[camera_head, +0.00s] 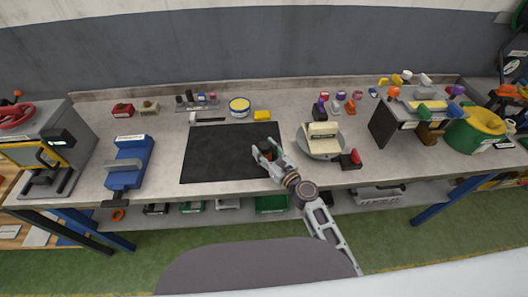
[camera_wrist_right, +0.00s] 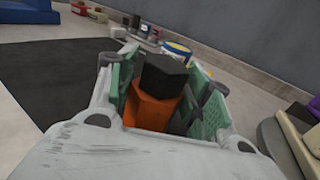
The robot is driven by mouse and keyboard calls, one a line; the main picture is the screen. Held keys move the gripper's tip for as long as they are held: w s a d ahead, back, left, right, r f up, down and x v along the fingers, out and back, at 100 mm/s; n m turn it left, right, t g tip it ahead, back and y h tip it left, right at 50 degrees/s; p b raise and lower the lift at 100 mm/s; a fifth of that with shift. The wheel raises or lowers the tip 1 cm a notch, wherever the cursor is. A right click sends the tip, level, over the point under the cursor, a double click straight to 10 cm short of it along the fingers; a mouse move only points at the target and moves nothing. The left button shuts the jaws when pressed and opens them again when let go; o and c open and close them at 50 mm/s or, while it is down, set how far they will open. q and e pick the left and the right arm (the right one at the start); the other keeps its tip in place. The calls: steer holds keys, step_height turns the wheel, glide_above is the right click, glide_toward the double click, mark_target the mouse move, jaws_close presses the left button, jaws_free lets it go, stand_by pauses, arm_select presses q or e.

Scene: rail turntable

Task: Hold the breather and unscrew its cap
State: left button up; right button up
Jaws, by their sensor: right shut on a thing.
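My right gripper (camera_head: 266,152) is over the right part of the dark mat, with its arm coming in from the front edge. In the right wrist view, its green-padded fingers (camera_wrist_right: 165,95) are shut on the breather, which has an orange faceted body (camera_wrist_right: 150,108) and a black faceted top (camera_wrist_right: 164,75), seemingly the cap. The top sits on the body. The lower part of the breather is hidden by the gripper, so I cannot tell whether it touches the mat. My left gripper is not in either view.
The dark mat (camera_head: 215,155) is otherwise bare. A round turntable (camera_head: 318,150) with a cream block stands just right of my gripper. A blue vise-like device (camera_head: 128,162) is at left. A yellow-and-blue tin (camera_head: 239,106) and a yellow block (camera_head: 262,115) stand behind the mat.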

steer(key=c, duration=0.4)
steer(key=o, duration=1.5)
steer(key=shift+o, duration=0.2)
steer(key=shift+s+d, duration=0.1)
steer(key=shift+s, duration=0.05)
steer(key=shift+s+d, duration=0.15)
steer(key=shift+s, duration=0.05)
steer(key=shift+v, duration=5.55)
